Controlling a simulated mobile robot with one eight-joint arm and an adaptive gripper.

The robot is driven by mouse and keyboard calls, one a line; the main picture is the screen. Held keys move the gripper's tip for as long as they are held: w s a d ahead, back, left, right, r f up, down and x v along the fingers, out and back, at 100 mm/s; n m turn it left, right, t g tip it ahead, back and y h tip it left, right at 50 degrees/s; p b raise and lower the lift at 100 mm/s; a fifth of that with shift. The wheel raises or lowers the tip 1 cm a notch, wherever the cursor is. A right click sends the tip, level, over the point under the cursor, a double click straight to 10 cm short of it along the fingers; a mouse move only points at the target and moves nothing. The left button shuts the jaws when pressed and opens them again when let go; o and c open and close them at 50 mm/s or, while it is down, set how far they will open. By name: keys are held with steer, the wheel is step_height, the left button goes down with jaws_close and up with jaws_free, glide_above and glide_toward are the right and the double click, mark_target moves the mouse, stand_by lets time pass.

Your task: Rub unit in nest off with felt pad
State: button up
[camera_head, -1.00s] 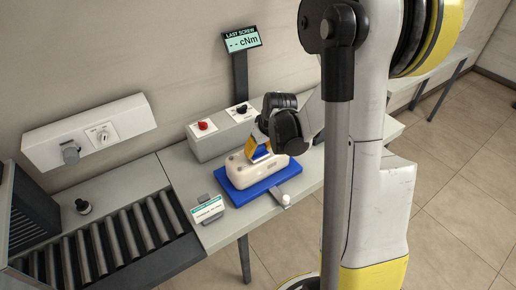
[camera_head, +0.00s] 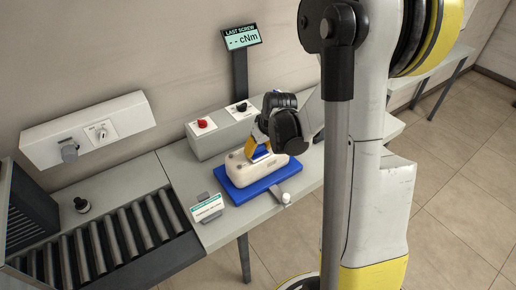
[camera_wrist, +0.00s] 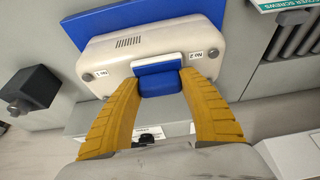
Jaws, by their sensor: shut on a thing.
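The unit (camera_head: 238,174) is a cream, rounded housing with vent slots. It sits in the blue nest (camera_head: 233,199) on the bench; its vents and small marked labels show in the wrist view (camera_wrist: 112,60). My gripper (camera_head: 259,149) is over the unit's far right part, with its yellow fingers pointing down. In the wrist view my gripper (camera_wrist: 160,88) is shut on a small blue pad (camera_wrist: 160,84) with a pale strip along its edge. The pad overlaps the unit's edge between the two labels. I cannot tell whether its underside touches the unit.
A grey box (camera_head: 203,143) with a red button and a black knob stands behind the nest. A display (camera_head: 241,37) on a post reads "-- cNm". A small sign (camera_head: 207,207) and a roller conveyor (camera_head: 110,245) are to the left. A metal clamp (camera_head: 280,196) is at the nest's front.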

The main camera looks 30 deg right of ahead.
steer(key=shift+f, duration=0.25)
steer(key=shift+w+r, duration=0.1)
steer(key=shift+w, duration=0.9)
steer(key=shift+w+a+b, duration=0.1)
steer(key=shift+w+b, duration=0.35)
steer(key=shift+w, duration=0.6)
steer(key=shift+s, duration=2.1)
step_height(320, 180, up, 7)
steer(key=p, duration=0.4)
steer(key=shift+r+p, duration=0.1)
steer(key=shift+p, duration=0.25)
